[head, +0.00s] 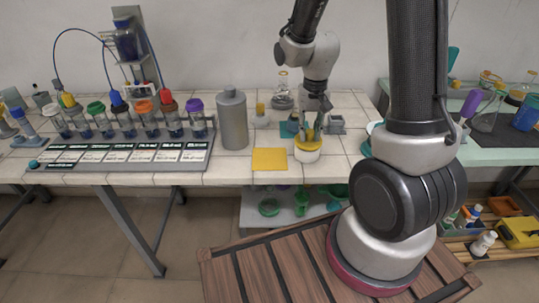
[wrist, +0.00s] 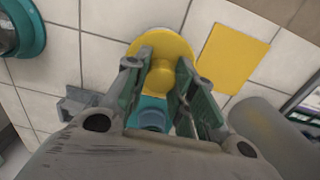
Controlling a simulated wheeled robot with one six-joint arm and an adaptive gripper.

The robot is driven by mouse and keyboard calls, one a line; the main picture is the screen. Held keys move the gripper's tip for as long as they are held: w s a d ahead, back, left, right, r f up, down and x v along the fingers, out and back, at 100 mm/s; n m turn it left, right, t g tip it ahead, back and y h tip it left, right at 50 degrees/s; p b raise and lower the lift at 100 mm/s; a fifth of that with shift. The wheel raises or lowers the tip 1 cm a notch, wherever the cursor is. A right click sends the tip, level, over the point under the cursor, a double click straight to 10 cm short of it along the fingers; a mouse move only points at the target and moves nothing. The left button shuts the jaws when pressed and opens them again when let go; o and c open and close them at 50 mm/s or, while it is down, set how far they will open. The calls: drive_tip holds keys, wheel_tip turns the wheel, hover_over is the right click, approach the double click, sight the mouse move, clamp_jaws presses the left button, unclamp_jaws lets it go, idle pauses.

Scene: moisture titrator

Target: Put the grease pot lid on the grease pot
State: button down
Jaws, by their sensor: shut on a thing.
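The grease pot lid (wrist: 150,49) is a yellow disc with a raised knob. In the wrist view my gripper (wrist: 159,75) has its two fingers on either side of the knob, shut on it. In the head view my gripper (head: 308,132) points down at the yellow lid (head: 306,146). The lid is directly over the white grease pot (head: 307,157), with no clear gap between them. I cannot tell whether it is fully seated.
A yellow square mat (head: 269,159) lies left of the pot, with a tall grey bottle (head: 232,118) beyond it. A small white container with a yellow top (head: 260,116), a teal piece (head: 288,130) and a grey block (head: 336,124) stand behind. A rack of colour-capped bottles (head: 130,155) is at left.

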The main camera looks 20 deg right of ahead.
drive_tip(key=shift+f, duration=0.5)
drive_tip(key=c, duration=1.1)
unclamp_jaws()
drive_tip(key=shift+r, duration=4)
drive_tip(key=shift+r, duration=0.1)
